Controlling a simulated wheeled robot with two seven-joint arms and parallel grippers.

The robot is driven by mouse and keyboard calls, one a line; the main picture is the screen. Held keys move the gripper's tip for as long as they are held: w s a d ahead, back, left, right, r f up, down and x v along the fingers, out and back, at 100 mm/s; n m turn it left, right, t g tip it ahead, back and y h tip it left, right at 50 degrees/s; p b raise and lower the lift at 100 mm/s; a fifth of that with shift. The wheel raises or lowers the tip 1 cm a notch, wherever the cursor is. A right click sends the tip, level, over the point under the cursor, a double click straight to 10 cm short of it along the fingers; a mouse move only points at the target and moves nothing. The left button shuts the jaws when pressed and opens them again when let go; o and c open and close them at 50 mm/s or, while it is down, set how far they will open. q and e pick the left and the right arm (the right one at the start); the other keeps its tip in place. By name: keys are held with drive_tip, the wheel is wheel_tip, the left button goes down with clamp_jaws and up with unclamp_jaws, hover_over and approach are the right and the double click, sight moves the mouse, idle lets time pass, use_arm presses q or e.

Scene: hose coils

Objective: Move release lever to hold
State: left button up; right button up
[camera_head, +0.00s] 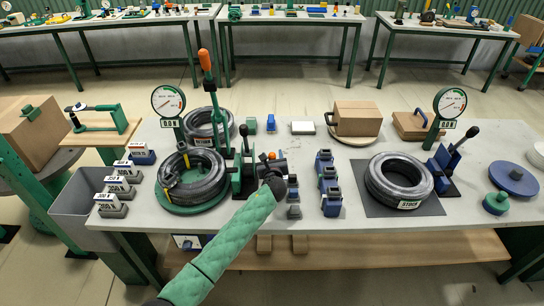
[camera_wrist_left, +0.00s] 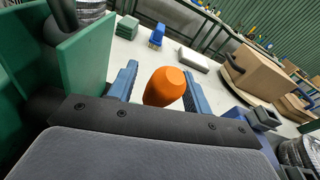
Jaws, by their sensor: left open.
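My left gripper (camera_head: 269,163) is over the middle of the table, beside a green stand (camera_head: 241,177) with a black-knobbed lever (camera_head: 245,139). In the left wrist view, an orange knob (camera_wrist_left: 165,87) stands between its two open blue fingers, with a gap visible at the left finger. The knob also shows at the gripper in the head view (camera_head: 272,155); the shaft under it is hidden. A tall lever with an orange handle (camera_head: 205,60) stands to the left. I cannot read any hold mark. My right gripper is not in view.
A hose coil on a green turntable (camera_head: 190,208) lies left of my arm. Blue blocks (camera_head: 328,184) stand close on the right. Farther right are another hose coil (camera_head: 398,178) and a blue lever stand (camera_head: 443,160). A cardboard box (camera_head: 357,118) sits at the back.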

use_arm(q)
drive_tip(key=s+b, duration=0.1)
drive_tip(key=s, duration=0.5)
drive_tip(key=shift+s+r+b, duration=0.2)
drive_tip(key=shift+r+b, duration=0.05)
drive_tip(key=shift+b, duration=0.15)
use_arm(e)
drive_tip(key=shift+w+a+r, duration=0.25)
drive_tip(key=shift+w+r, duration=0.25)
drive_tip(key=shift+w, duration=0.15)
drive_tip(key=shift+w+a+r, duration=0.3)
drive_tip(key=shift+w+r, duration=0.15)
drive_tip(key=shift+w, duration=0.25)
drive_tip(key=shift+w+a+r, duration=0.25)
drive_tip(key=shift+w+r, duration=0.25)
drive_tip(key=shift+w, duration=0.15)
